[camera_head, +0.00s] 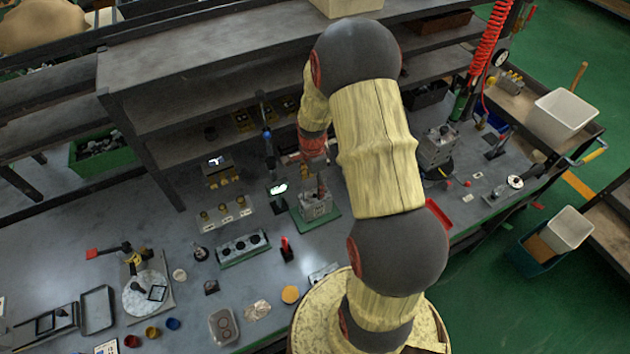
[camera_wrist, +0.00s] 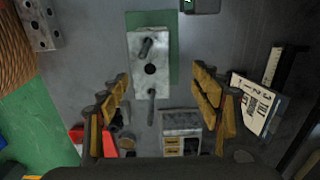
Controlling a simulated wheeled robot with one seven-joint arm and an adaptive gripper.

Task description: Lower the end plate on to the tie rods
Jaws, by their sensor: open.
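A grey metal block (camera_head: 317,209) stands on a green mat (camera_head: 328,222) below my gripper (camera_head: 313,160). The wrist view shows the block's pale top face (camera_wrist: 163,72) with a dark central hole. Two tie rods, a far one (camera_wrist: 147,46) and a near one (camera_wrist: 151,106), stick up at its ends. I cannot tell whether that top face is a separate end plate. My gripper's yellow-padded fingers (camera_wrist: 163,103) are apart, on either side of the near rod's line, with nothing between their pads. The fingertips look apart from the block.
Behind the block is a small grey part with yellow pieces (camera_wrist: 182,132). A numbered white card (camera_wrist: 255,103) stands beside it. Shelves (camera_head: 200,105) overhang the back.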

